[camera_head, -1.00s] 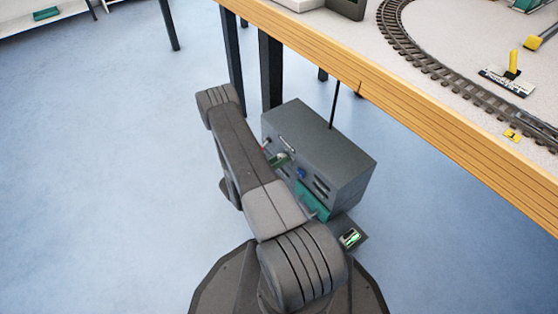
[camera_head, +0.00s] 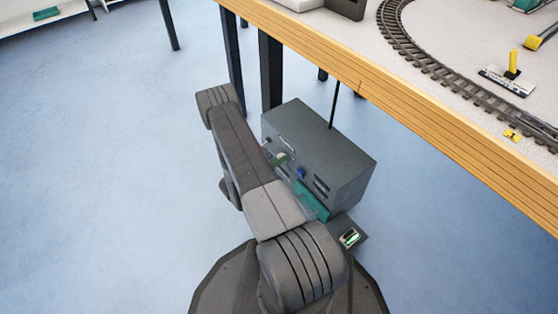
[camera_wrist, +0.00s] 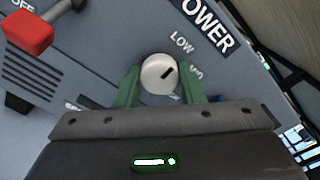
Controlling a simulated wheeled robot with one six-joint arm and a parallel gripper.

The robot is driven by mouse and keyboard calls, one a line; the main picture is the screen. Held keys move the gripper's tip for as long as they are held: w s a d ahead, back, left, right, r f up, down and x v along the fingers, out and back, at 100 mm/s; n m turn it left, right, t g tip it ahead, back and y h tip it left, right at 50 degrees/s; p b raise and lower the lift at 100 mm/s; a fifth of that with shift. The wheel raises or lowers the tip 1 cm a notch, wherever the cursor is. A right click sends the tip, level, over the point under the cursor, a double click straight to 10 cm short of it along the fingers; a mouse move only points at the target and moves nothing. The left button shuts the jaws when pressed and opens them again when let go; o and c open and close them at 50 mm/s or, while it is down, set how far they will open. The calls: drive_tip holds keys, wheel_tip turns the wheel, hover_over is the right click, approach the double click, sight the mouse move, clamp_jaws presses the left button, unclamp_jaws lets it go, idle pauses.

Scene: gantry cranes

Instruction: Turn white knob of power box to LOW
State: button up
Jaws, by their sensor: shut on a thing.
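The power box (camera_head: 330,145) is a grey box on the floor beside the table leg. Its front panel (camera_wrist: 115,40) fills much of the wrist view. In the head view my arm hides part of the box front.
A red-ended lever (camera_wrist: 30,33) sticks out near the OFF label, at the upper left of the wrist view. A wooden-edged table (camera_head: 400,105) with a model track (camera_head: 430,65) stands over the box. Blue floor (camera_head: 110,180) is clear to the left.

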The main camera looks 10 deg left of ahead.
drive_tip(key=o, duration=1)
drive_tip(key=shift+a, duration=0.1)
drive_tip(key=p+v, duration=0.3)
drive_tip(key=v, duration=1)
drive_tip(key=shift+s+a+p, duration=0.2)
drive_tip(key=shift+s+p, duration=0.1)
drive_tip(key=b+x, duration=0.3)
drive_tip(key=x, duration=1.1)
drive_tip(key=shift+b, duration=0.3)
drive_tip(key=shift+a, duration=0.1)
